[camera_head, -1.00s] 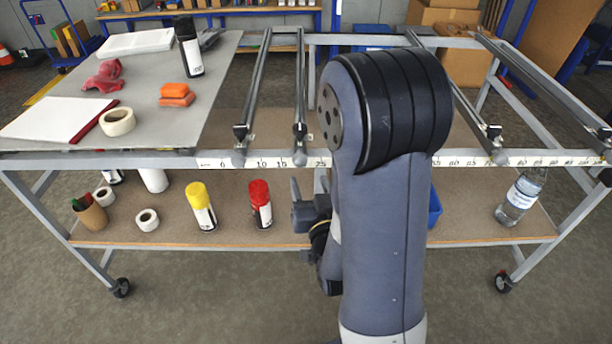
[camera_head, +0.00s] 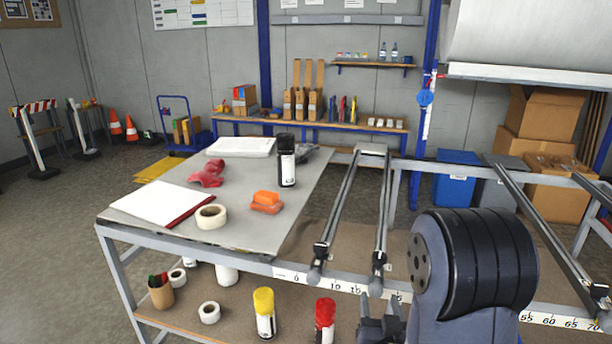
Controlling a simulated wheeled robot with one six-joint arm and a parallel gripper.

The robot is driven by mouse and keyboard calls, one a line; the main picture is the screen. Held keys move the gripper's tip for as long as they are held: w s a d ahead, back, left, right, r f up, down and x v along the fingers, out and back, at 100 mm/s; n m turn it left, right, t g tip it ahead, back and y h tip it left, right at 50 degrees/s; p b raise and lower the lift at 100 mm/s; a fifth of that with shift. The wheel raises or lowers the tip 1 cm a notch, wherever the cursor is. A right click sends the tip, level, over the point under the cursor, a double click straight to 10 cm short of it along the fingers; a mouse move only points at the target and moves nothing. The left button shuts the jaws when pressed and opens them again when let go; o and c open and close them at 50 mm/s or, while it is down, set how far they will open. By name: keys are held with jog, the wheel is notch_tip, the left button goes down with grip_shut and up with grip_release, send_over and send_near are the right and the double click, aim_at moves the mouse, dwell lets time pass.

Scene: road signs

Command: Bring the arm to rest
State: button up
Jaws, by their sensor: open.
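My arm (camera_head: 470,265) rises at the lower right of the head view, in front of the worktable, with its dark ribbed joint uppermost. My gripper (camera_head: 380,306) shows in part at the bottom edge, just left of the arm and right of the red-capped can (camera_head: 325,320). Its fingers stand apart and nothing shows between them. The rest of the gripper is cut off by the frame or hidden by the arm.
Open floor lies left of the table.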

aim_at(381, 290)
jog(key=w, duration=0.2)
jog(key=w+p, duration=0.1)
jog(key=w, duration=0.2)
jog(key=shift+d, duration=0.2)
jog(key=shift+s+d, duration=0.25)
jog(key=shift+d, duration=0.15)
